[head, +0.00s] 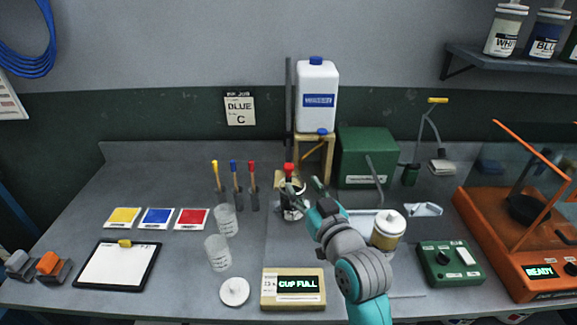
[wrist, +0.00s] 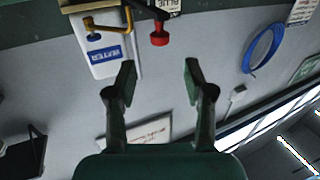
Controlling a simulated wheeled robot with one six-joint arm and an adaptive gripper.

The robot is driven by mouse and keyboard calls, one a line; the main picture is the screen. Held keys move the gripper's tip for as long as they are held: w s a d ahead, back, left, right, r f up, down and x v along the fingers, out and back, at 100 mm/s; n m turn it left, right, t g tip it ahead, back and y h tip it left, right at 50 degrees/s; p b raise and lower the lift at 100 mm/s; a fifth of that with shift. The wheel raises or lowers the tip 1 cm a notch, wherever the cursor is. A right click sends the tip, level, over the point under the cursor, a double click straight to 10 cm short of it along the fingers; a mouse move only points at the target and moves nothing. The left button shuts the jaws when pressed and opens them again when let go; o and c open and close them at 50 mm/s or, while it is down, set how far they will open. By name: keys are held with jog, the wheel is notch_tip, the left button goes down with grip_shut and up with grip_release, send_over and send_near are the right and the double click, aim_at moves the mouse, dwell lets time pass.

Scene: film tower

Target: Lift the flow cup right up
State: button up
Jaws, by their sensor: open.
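A dark upright piece with a red knob (head: 289,169) stands at the middle of the bench in the head view. It rises from a dark-and-clear vessel (head: 291,207). I take it to be the flow cup, but its body is partly hidden by my gripper and hard to make out. My gripper (head: 303,185) is open and empty, just right of this piece. In the wrist view, which looks upside down, the open fingers (wrist: 160,75) show with a red knob (wrist: 159,34) beyond them, midway between and apart from the tips. A small display (head: 296,284) reads "CUP FULL".
A white jug (head: 317,95) stands on a wooden stand behind, beside a green box (head: 367,158). Several colour-topped sticks stand at left, near clear beakers (head: 218,253). An amber jar (head: 387,230) is close right of my arm. An orange machine (head: 520,240) fills the right.

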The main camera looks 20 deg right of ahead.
aim_at(290, 169)
jog(key=w, duration=0.9)
jog(key=shift+w+a, duration=0.2)
jog(key=shift+a, duration=0.2)
grip_shut()
